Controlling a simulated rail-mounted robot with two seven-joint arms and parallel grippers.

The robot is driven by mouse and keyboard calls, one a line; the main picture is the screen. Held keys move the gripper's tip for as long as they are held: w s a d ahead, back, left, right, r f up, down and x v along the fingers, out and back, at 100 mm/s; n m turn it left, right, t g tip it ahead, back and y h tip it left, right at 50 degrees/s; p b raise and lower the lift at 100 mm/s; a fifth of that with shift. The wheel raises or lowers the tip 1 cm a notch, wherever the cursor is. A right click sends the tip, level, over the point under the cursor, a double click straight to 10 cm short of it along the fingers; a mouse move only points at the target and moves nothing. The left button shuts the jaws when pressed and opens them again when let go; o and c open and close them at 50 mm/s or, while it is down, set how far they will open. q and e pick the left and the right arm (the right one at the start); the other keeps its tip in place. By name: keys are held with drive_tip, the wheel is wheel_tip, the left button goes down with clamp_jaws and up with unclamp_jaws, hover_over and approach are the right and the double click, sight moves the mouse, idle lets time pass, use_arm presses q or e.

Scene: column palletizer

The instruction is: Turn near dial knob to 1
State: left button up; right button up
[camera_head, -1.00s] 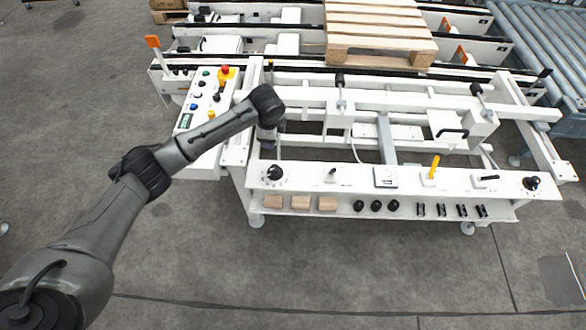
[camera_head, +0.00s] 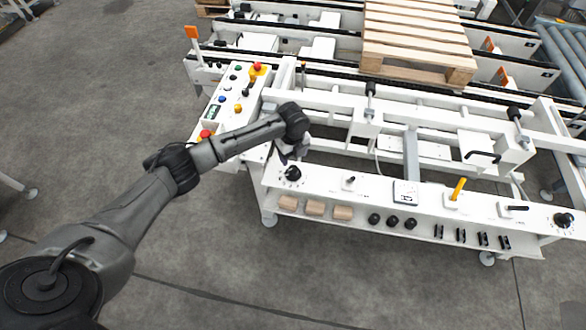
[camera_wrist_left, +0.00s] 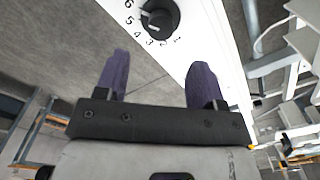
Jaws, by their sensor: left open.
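A round black dial knob (camera_head: 292,173) sits at the left end of the white front panel. In the left wrist view the knob (camera_wrist_left: 160,18) is at the top, ringed by printed numbers from 1 to 6. A light mark shows on its face, but I cannot tell for sure which number it points to. My left gripper (camera_head: 284,157) is just behind and above the knob in the head view. Its two purple fingers (camera_wrist_left: 160,82) are spread and empty, apart from the knob. A second black dial (camera_head: 564,220) is at the panel's right end. My right gripper is not in view.
The panel also carries a small switch (camera_head: 350,181), a meter (camera_head: 405,193), a yellow lever (camera_head: 457,188) and a black handle (camera_head: 513,208). Wooden blocks (camera_head: 314,208) lie on the shelf below. A wooden pallet (camera_head: 418,38) lies behind.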

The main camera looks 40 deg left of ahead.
sight(293, 169)
use_arm(q)
wheel_tip(293, 169, down, 7)
drive_tip(key=shift+r+b, duration=0.15)
drive_tip(key=shift+b, duration=0.6)
drive_tip(key=shift+f, duration=0.65)
drive_tip(key=shift+c, duration=0.2)
drive_tip(key=c, duration=0.9)
